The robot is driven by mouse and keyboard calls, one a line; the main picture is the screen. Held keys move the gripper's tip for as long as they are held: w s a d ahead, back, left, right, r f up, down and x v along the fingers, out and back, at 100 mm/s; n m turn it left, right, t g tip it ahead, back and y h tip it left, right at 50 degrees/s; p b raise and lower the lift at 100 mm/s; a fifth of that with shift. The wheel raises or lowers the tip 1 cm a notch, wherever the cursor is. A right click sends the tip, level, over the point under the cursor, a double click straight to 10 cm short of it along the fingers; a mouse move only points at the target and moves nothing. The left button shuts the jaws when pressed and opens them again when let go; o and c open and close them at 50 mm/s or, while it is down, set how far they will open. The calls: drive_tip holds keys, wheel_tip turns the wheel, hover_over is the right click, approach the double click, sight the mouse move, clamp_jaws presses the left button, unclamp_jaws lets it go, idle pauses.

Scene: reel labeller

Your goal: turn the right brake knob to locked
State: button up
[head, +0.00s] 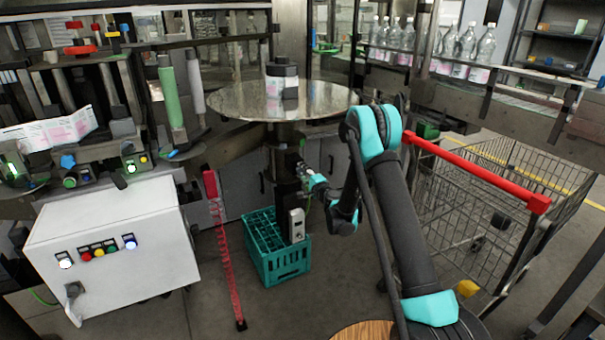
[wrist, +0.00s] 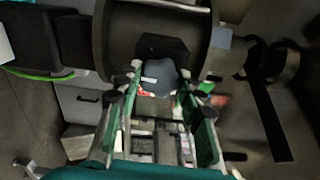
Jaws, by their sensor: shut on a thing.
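My gripper (head: 306,178) is at the dark column under the round metal table, above the green crate. In the wrist view my gripper's fingers (wrist: 163,88) come up from below, one on each side of a dark blue-grey knob (wrist: 161,73). The fingers are shut on this knob. A small white mark and a bit of red show at its left edge. The knob sits in front of a black block on a grey rounded housing. In the head view the knob is hidden by my gripper and the column, and its setting cannot be read.
The round metal table (head: 235,103) holds a dark-capped container (head: 282,82). A green crate (head: 278,262) stands on the floor below. A white control box (head: 110,250) is at the left, a red-handled wire cart (head: 480,175) at the right.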

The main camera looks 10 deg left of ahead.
drive_tip(key=m, duration=0.5)
drive_tip(key=shift+m, duration=0.3)
drive_tip(key=m, duration=0.5)
drive_tip(key=shift+m, duration=0.3)
drive_tip(key=o, duration=1.1)
drive_tip(key=shift+o, duration=0.2)
wheel_tip(320, 180, up, 10)
